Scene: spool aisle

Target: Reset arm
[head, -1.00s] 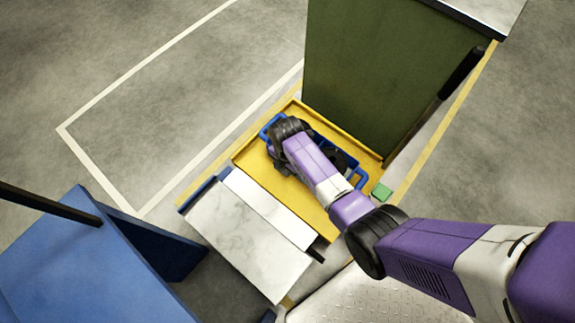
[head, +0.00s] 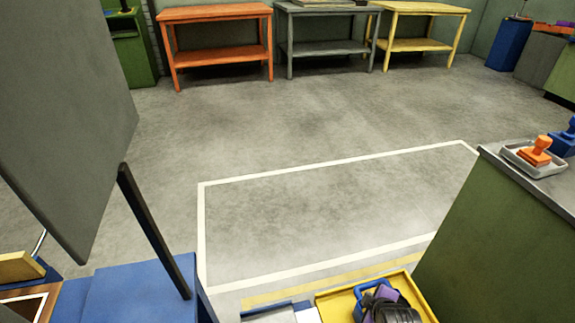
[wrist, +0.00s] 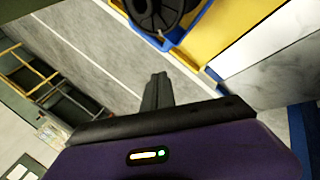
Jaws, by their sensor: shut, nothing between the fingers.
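My gripper (wrist: 157,90) shows in the wrist view with its dark fingers together and nothing between them. Beyond the fingertips is a blue carrier (wrist: 182,32) with a dark round spool (wrist: 155,12) in it, on a yellow surface (wrist: 225,25). The gripper is apart from them. In the head view only a dark and purple part of my arm shows at the bottom edge, over the yellow tray (head: 335,306). The blue carrier (head: 362,288) shows beside it, partly hidden. The fingers do not show there.
A green cabinet (head: 495,240) stands right of the yellow tray, with an orange stamp (head: 536,150) on top. A blue unit (head: 125,295) and a grey panel (head: 65,120) are at left. Orange (head: 215,14), grey (head: 325,50) and yellow (head: 420,45) tables stand far back. The marked floor between is clear.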

